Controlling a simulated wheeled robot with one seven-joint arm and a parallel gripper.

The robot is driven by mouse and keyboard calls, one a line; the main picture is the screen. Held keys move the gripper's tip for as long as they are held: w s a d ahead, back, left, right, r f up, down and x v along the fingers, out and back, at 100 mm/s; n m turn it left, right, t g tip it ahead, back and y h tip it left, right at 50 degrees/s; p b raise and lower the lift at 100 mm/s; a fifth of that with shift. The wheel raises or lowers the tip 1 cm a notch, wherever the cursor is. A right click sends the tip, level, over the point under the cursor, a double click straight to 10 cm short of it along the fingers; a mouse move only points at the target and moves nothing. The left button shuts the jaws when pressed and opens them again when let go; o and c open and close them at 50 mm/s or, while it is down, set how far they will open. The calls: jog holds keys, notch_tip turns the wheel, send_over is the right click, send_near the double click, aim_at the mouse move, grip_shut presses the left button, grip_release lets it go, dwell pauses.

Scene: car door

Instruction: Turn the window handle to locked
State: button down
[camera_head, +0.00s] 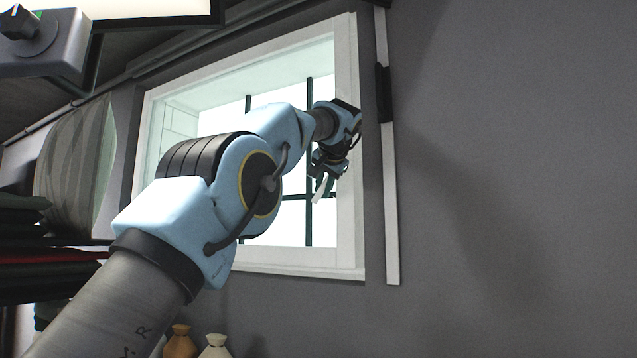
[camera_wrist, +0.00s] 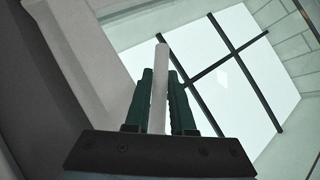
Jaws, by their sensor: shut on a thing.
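The window handle is a slim white lever (camera_wrist: 159,85) in the wrist view, standing between the green fingers of my gripper (camera_wrist: 158,100). The fingers are shut on it, one on each side, and its tip sticks out past them. In the head view the handle (camera_head: 319,189) shows as a small white piece pointing down and slightly left below my gripper (camera_head: 325,178). The window (camera_head: 350,220) has a white frame and dark bars. The handle's base is hidden behind my gripper, so I cannot tell its exact turn.
A grey wall (camera_head: 500,180) with a white vertical strip (camera_head: 391,200) is right of the window. Dark shelves with folded cloth (camera_head: 45,257) stand at the left. Two vases (camera_head: 214,346) stand below the window. A lit panel hangs at the top left.

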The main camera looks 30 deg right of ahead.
jog(key=shift+s+d+f+n+g, duration=0.35)
jog(key=shift+s+n+g, duration=0.15)
jog(key=shift+g, duration=0.3)
jog(key=shift+s+f+g+h, duration=0.1)
jog(key=shift+s+g+h, duration=0.1)
jog(key=shift+g+h, duration=0.1)
dwell(0.3)
jog(key=c, duration=0.8)
grip_release()
jog(key=shift+o, duration=0.2)
jog(key=v, duration=1)
jog(key=shift+s+r, duration=0.25)
jog(key=shift+a, duration=0.15)
